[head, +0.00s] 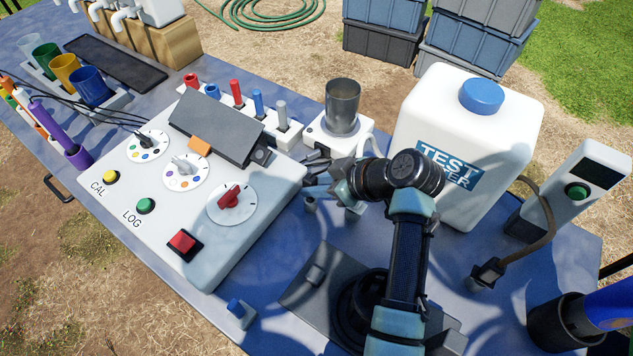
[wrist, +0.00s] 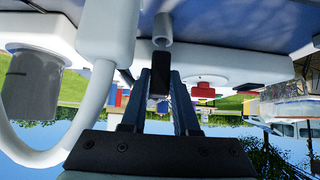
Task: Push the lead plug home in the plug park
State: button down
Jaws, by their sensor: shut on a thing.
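My gripper (head: 318,178) is low over the table, between the control panel and the water jug. In the wrist view, its fingers (wrist: 165,90) are shut on a small dark block (wrist: 159,86). A short grey tube (wrist: 163,28) stands at the table just beyond the block. I cannot tell whether they touch. At the right, a brown lead (head: 541,222) runs from the grey meter and ends at a dark plug-like block (head: 488,273) on the table, apart from my gripper. How deep that end sits, and whether its base is the plug park, is unclear.
The white control panel (head: 205,225) stands left of my gripper. A metal beaker (head: 342,105) on a white stand is behind it. The white jug (head: 465,140) is close on the right. A small blue-topped block (head: 240,312) sits at the table's front edge.

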jog(key=shift+f+b, duration=0.4)
jog(key=shift+f, duration=0.2)
jog(key=c, duration=0.6)
grip_release()
jog(key=b+v, duration=0.1)
jog(key=v, duration=1.2)
